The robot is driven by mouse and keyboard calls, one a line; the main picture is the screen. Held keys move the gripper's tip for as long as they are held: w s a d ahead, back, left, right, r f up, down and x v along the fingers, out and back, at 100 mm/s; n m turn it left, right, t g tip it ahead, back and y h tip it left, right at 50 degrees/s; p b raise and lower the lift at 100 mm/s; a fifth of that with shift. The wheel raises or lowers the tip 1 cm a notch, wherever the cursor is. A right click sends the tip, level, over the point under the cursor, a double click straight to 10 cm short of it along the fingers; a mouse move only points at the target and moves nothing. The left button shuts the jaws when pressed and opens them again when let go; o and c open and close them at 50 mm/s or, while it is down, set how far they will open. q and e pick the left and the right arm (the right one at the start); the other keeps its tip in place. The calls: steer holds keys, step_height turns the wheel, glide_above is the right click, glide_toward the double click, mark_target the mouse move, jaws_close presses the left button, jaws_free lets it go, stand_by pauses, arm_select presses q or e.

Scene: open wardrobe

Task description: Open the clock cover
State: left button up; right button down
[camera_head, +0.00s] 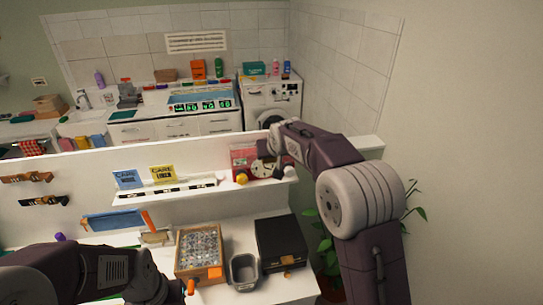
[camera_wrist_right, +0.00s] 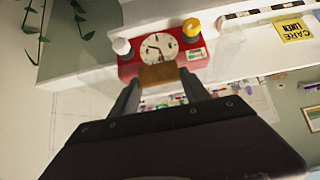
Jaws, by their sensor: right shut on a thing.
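The red clock (camera_head: 240,153) stands on the white shelf in the head view, partly hidden by my right arm. In the right wrist view the clock (camera_wrist_right: 187,41) shows a white dial (camera_wrist_right: 158,47), with a white knob (camera_wrist_right: 121,46) and a yellow knob (camera_wrist_right: 191,27) beside it. My right gripper (camera_wrist_right: 160,80) is shut on a brown handle (camera_wrist_right: 159,72) in front of the clock. A faint clear sheet, seemingly the cover (camera_wrist_right: 228,55), shows around it; its angle is hard to tell. My left gripper (camera_head: 172,288) is low at the left, fingers not clear.
Blue (camera_head: 128,179) and yellow (camera_head: 163,175) cards stand on the shelf left of the clock. Below are a wooden tray (camera_head: 179,250), a grey bin (camera_head: 244,270) and a black box (camera_head: 281,240). A plant and wall are at right.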

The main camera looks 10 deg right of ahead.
steer(key=shift+w+r, duration=0.1)
steer(key=shift+r, duration=0.1)
steer(key=c, duration=0.8)
jaws_free()
steer(key=shift+o, duration=1.4)
steer(key=shift+f, duration=0.1)
steer(key=shift+w+f, duration=0.15)
steer(key=shift+w, duration=0.05)
steer(key=shift+s, duration=0.25)
steer(key=b+v, duration=0.2)
steer(key=v, duration=0.6)
steer(key=shift+r+b, duration=0.35)
steer(key=shift+b, duration=0.05)
